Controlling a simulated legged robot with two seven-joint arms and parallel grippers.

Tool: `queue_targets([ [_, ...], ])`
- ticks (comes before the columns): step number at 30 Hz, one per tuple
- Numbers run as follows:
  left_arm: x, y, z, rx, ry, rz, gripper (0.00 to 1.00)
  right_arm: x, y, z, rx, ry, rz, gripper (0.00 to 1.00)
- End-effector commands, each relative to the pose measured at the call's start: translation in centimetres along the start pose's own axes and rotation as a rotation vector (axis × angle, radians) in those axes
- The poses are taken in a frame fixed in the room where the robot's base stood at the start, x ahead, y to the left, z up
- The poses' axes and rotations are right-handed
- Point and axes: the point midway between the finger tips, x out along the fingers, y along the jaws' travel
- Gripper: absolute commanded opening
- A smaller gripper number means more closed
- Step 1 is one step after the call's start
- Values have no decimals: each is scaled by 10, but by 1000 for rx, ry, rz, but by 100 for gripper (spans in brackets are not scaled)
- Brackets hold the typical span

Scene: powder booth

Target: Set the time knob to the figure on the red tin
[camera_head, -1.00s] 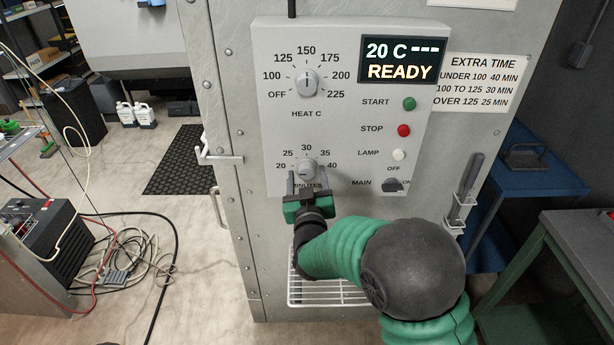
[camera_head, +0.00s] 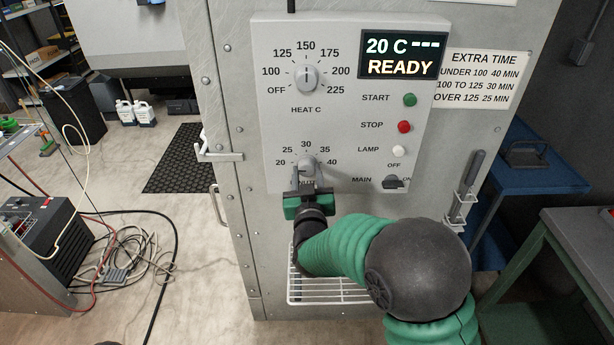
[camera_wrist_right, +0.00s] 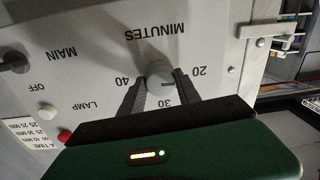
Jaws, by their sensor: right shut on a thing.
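The time knob (camera_head: 308,162) is the lower grey knob on the oven's panel, marked MINUTES, with figures 20, 25, 30, 35 and 40 around it. My right gripper (camera_head: 306,176) comes from below and is shut on this knob. In the right wrist view the knob (camera_wrist_right: 160,73) sits between the two dark fingers (camera_wrist_right: 160,84), and the panel looks turned over. The knob's pointer mark cannot be made out. The red tin and my left gripper are not in view.
The heat knob (camera_head: 306,78) above points up near 150. The display (camera_head: 402,55) reads 20 C and READY. Start, stop and lamp buttons and the main switch (camera_head: 393,183) are right of the knobs. An EXTRA TIME notice (camera_head: 482,80) is at right; a wire rack (camera_head: 330,291) is below.

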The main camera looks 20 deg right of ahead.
Motion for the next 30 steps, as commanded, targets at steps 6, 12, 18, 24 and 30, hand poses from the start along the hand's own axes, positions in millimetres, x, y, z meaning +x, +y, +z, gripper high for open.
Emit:
queue_targets([
  [6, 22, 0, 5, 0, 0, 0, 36, 0, -1, 5, 134, 5, -1, 0],
  [12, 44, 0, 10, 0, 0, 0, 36, 0, -2, 6, 303, 11, -1, 0],
  [18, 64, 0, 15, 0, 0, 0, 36, 0, -2, 6, 469, 14, 1, 0],
  [24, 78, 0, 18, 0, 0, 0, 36, 0, -2, 4, 602, 17, 1, 0],
  [30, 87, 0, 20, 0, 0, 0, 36, 0, -2, 3, 685, 18, 2, 0],
])
